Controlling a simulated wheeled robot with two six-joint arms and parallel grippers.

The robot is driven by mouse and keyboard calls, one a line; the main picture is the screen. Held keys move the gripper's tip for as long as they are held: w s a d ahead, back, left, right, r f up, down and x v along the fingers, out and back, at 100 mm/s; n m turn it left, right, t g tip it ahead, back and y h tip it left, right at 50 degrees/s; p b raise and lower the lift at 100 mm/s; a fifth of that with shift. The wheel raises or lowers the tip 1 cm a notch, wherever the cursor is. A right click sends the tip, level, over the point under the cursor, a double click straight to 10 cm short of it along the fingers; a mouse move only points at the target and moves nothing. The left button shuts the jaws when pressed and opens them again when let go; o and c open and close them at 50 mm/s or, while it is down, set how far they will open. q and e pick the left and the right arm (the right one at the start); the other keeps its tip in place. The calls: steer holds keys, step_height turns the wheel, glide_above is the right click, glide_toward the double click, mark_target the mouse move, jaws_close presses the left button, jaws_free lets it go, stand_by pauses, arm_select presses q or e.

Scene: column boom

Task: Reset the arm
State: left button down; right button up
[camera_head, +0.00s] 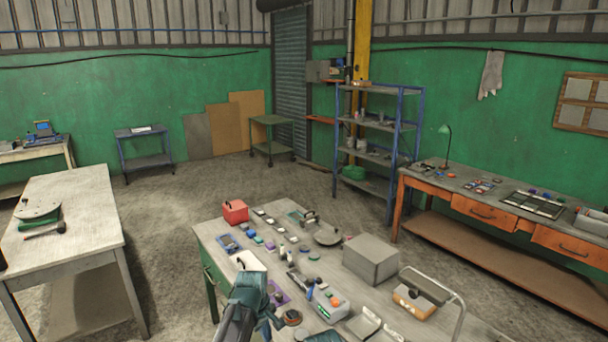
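My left gripper (268,312) comes in from the bottom edge, left of centre. It is over the near part of the cluttered workbench (225,262). Its fingers are small and seen from behind, so I cannot tell whether they are open or shut, or whether they hold anything. A dark teal part at the bottom edge looks like the top of my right gripper (324,338); most of it is cut off by the frame.
The workbench carries a red box (235,211), a grey box (371,258), a wire-handled carrier (415,301) and several small parts. A pale table (85,217) stands left, an orange bench (430,187) right, blue shelves (378,131) behind. Open floor lies between the tables.

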arm_select(q)
steer(key=s+a+m+g+y, duration=0.1)
steer(key=s+a+m, duration=0.2)
steer(key=s+m, duration=0.35)
steer(key=s+a+m, duration=0.3)
steer(key=s+m, duration=0.1)
steer(key=s, duration=0.6)
steer(key=s+d+f+m+g+y+b, duration=0.1)
steer(key=s+d+f+m+b, duration=0.2)
steer(key=d+f+b, duration=0.7)
step_height(320, 180, down, 4)
steer(key=s+b, duration=0.2)
steer(key=b, duration=0.2)
steer(key=shift+s+d+m, duration=0.3)
steer(key=shift+m, duration=0.05)
steer(key=shift+f, duration=0.1)
